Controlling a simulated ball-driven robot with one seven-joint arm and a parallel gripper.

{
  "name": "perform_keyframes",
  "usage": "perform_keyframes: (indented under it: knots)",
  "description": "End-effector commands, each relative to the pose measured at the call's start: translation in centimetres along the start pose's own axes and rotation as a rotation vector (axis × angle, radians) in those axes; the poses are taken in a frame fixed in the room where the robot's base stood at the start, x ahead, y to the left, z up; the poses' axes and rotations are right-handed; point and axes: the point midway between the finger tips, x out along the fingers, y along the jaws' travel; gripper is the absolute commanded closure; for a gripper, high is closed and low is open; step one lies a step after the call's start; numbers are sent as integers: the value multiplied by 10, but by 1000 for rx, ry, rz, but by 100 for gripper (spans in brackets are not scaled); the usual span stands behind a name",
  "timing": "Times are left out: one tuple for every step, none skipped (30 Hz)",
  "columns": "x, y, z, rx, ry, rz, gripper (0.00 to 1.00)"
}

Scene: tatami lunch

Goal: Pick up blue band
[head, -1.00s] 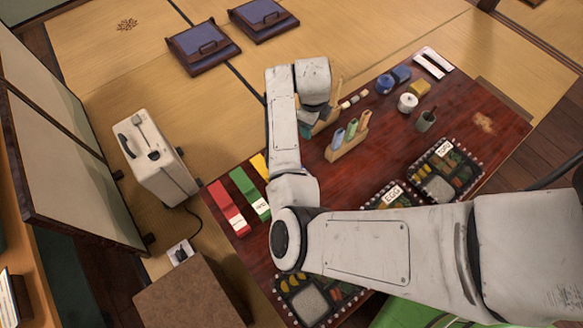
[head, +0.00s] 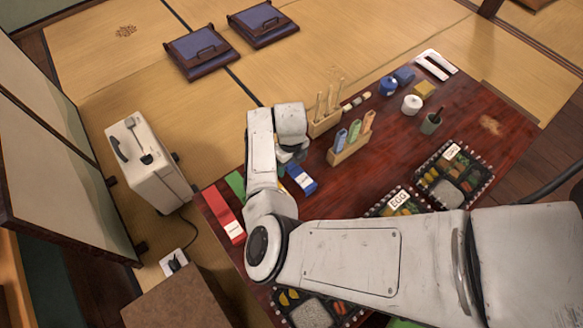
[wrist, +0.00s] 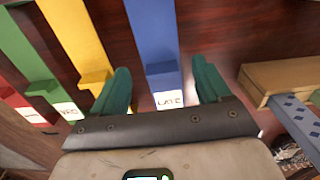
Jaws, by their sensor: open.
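The blue band (wrist: 152,40) lies flat on the dark red table with a white tag reading "LATE" at its near end. It also shows in the head view (head: 301,180), partly hidden by my arm. My gripper (wrist: 162,72) is open and empty, its teal fingers spread to either side of the blue band in the wrist view. The left finger is over the gap by the yellow band. I cannot tell how far the fingertips are above the table.
A yellow band (wrist: 80,45), a green band (wrist: 22,50) and a red band (head: 222,208) lie left of the blue one. A wooden holder (wrist: 280,75) stands to the right. Lunch boxes (head: 452,173) and more holders occupy the table.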

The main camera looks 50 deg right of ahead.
Motion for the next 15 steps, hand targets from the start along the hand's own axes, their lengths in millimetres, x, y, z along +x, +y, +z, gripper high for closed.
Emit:
perform_keyframes:
  knots:
    - [12, -2, -1, 0, 2, 1, 23]
    - [17, -2, -2, 0, 2, 0, 23]
    - [23, -3, -2, 0, 1, 0, 23]
    - [28, -2, -2, -1, 2, 0, 23]
    - [31, -2, -2, -1, 2, 0, 23]
    - [35, -3, -2, -1, 2, 0, 23]
    - [37, -3, -2, -1, 1, 0, 23]
    - [38, -3, -1, -1, 1, -1, 23]
    - [38, -3, -1, 0, 0, -1, 23]
    - [38, -3, -1, 0, 0, -1, 23]
    - [37, -3, -1, 0, 0, -1, 23]
    - [37, -3, -1, 0, 0, -1, 23]
    - [37, -3, -1, 0, 0, -1, 23]
    - [37, -3, -1, 0, 0, -1, 23]
    - [37, -2, -1, 0, 0, -1, 26]
